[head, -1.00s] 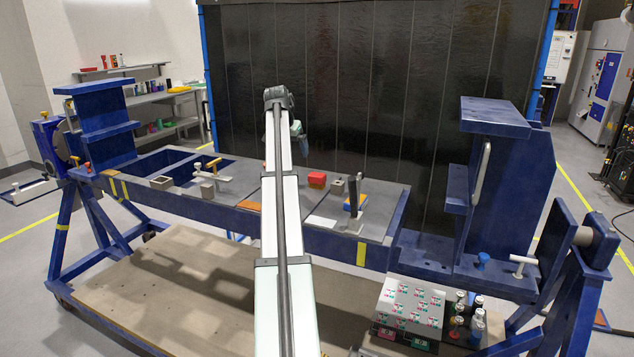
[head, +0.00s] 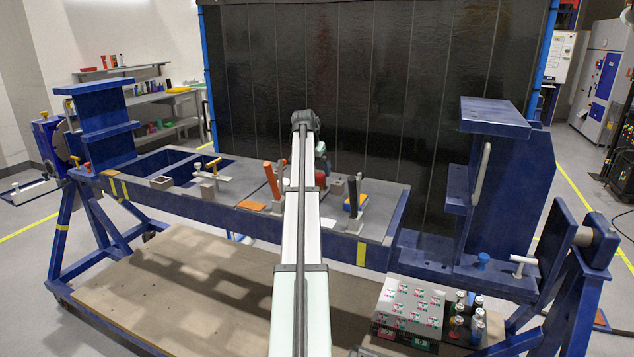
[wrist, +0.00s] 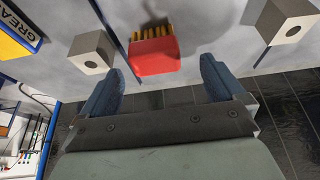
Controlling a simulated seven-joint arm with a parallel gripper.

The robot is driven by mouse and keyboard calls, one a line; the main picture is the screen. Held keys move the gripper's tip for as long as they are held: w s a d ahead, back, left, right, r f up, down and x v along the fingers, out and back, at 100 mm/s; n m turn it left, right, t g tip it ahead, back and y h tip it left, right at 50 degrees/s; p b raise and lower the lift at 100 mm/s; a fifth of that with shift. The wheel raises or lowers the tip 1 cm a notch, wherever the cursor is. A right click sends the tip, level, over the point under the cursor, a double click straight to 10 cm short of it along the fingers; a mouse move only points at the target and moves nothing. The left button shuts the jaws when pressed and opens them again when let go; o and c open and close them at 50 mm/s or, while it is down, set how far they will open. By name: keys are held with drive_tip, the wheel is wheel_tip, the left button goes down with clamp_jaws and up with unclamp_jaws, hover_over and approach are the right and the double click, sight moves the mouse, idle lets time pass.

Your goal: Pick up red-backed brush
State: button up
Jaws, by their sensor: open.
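The red-backed brush (wrist: 153,56) shows in the wrist view as a red block with yellow bristles, lying on the grey plate beyond my fingertips. My gripper (wrist: 160,80) is open, with one blue-grey finger on each side and nothing between them. The brush appears roughly between the finger lines, apart from both. In the head view my arm hides most of the brush, and a bit of red (head: 320,180) shows at the arm's right edge.
Two grey blocks with holes, one left (wrist: 91,52) and one right (wrist: 287,22), flank the brush. A yellow-and-blue grease box (wrist: 18,35) is at upper left. In the head view, an orange upright tool (head: 273,180) and a dark post (head: 353,197) stand on the plate.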

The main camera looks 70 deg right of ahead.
sight(317, 174)
drive_tip(key=shift+s+x, duration=0.15)
drive_tip(key=shift+x, duration=1.2)
drive_tip(key=shift+s+x, duration=0.1)
drive_tip(key=shift+x, duration=1.3)
drive_tip(key=shift+c, duration=0.2)
drive_tip(key=c, duration=1.1)
drive_tip(key=shift+r, duration=5.1)
